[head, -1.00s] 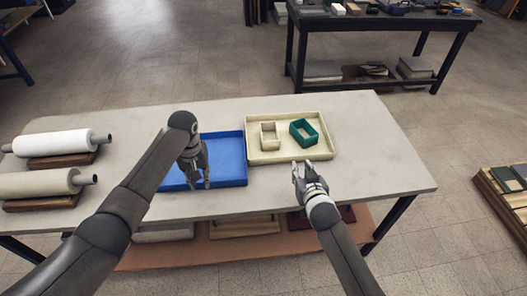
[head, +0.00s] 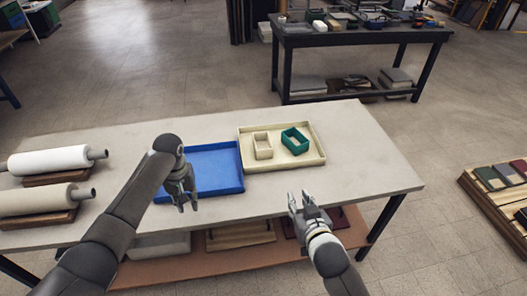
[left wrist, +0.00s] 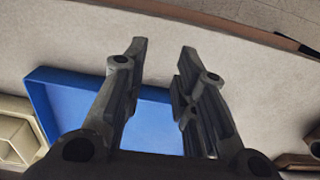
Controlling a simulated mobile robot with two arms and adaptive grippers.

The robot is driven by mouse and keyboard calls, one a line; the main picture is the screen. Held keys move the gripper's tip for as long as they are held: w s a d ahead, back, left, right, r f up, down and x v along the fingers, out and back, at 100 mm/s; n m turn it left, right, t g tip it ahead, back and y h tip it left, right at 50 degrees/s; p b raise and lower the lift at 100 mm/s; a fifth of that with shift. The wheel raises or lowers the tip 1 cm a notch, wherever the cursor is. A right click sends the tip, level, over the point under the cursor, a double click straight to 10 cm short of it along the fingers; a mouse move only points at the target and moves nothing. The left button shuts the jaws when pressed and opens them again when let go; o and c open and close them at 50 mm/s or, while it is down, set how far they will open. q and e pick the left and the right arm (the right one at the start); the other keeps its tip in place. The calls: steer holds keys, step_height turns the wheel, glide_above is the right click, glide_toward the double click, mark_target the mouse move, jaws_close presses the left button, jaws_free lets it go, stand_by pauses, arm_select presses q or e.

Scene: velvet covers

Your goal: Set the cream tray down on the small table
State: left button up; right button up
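The cream tray (head: 309,158) lies on the right part of the long grey-topped table (head: 350,125). It holds a beige open box (head: 262,146) and a green open box (head: 295,140). Its corner and a pale box also show at the left edge of the left wrist view (left wrist: 14,104). My left gripper (head: 188,205) is open and empty above the front of the blue tray; its spread fingers show in the left wrist view (left wrist: 160,70). My right gripper (head: 303,198) is open and empty near the table's front edge, in front of the cream tray and apart from it.
The blue tray (head: 215,165) lies left of the cream tray. Two rolls (head: 50,160) rest on wooden stands at the table's left. A dark table (head: 350,38) with several items stands behind. A low wooden rack (head: 490,205) is on the floor at right.

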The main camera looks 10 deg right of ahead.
steer(key=shift+v, duration=1.3)
arm_select(q)
steer(key=shift+w, duration=0.1)
arm_select(e)
steer(key=shift+d, duration=0.1)
